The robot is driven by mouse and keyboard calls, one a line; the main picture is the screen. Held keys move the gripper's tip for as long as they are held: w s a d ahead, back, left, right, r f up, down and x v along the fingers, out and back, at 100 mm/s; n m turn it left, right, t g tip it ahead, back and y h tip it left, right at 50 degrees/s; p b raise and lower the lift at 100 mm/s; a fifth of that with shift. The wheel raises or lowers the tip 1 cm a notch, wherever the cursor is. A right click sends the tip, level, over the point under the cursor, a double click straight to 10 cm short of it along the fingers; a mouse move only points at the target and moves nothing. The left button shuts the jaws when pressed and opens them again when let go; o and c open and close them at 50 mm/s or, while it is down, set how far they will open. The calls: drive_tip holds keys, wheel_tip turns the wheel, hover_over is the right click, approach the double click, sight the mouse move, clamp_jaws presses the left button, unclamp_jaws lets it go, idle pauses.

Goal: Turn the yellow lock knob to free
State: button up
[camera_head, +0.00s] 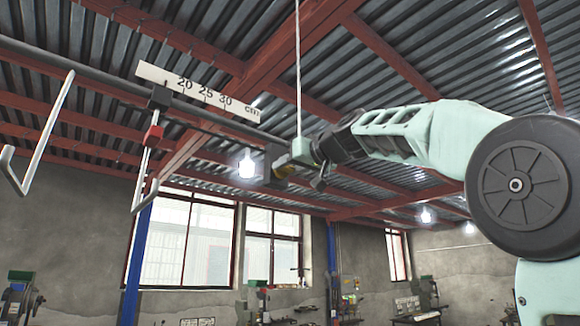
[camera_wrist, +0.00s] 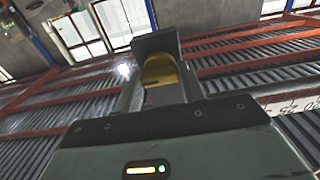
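The yellow lock knob (camera_wrist: 160,72) shows in the wrist view just past the palm of my gripper (camera_wrist: 160,88), between its two fingers. A dark slot or shadow crosses its lower part. In the head view the knob (camera_head: 286,173) is a small yellow patch by the dark block (camera_head: 270,160) at the right end of the bar (camera_head: 90,75). My gripper is right beside it there. The fingers lie on both sides of the knob, but I cannot tell whether they press on it. The knob's turn position cannot be read.
A bent metal hook (camera_head: 45,130) hangs at the left. A thin cord (camera_head: 298,65) runs up near my gripper. Red beams are overhead.

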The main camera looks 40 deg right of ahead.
drive_tip(key=shift+n+b, duration=0.3)
drive_tip(key=shift+b, duration=0.15)
drive_tip(key=n+b, duration=0.2)
drive_tip(key=n, duration=0.1)
drive_tip(key=shift+f+b, duration=0.15)
drive_tip(key=shift+b, duration=0.25)
drive_tip(key=n+b, duration=0.2)
drive_tip(key=n, duration=0.2)
drive_tip(key=n+b, duration=0.1)
drive_tip(key=n, duration=0.4)
drive_tip(key=shift+n+b, duration=0.7)
drive_tip(key=shift+n, duration=2)
drive_tip(key=o, duration=1)
